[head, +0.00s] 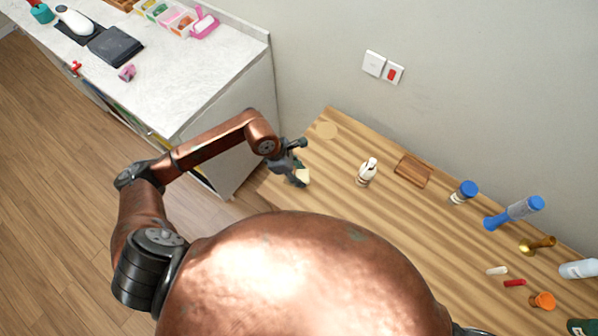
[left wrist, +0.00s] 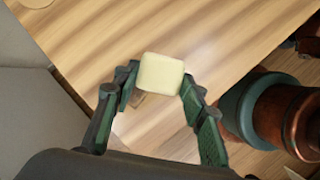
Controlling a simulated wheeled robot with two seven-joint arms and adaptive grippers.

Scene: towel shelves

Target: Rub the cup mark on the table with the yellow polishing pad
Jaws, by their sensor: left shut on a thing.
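The pale yellow polishing pad (head: 302,176) is between the fingers of my left gripper (head: 296,171), which is shut on it near the table's left edge. In the left wrist view the pad (left wrist: 161,73) sits between the two fingertips, in front of the wooden table. I cannot tell whether it touches the table. A pale round mark (head: 326,130), which looks like the cup mark, lies on the tabletop near the far left corner, beyond the gripper and apart from the pad. Its edge shows at the top left of the left wrist view (left wrist: 34,3). My right gripper is not in view.
On the wooden table (head: 340,204) stand a white bottle-like item (head: 367,171), a wooden tray (head: 413,170) and a blue-topped brush (head: 464,192). Several items lie farther right. The wall runs behind. A white counter (head: 200,82) stands at the left.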

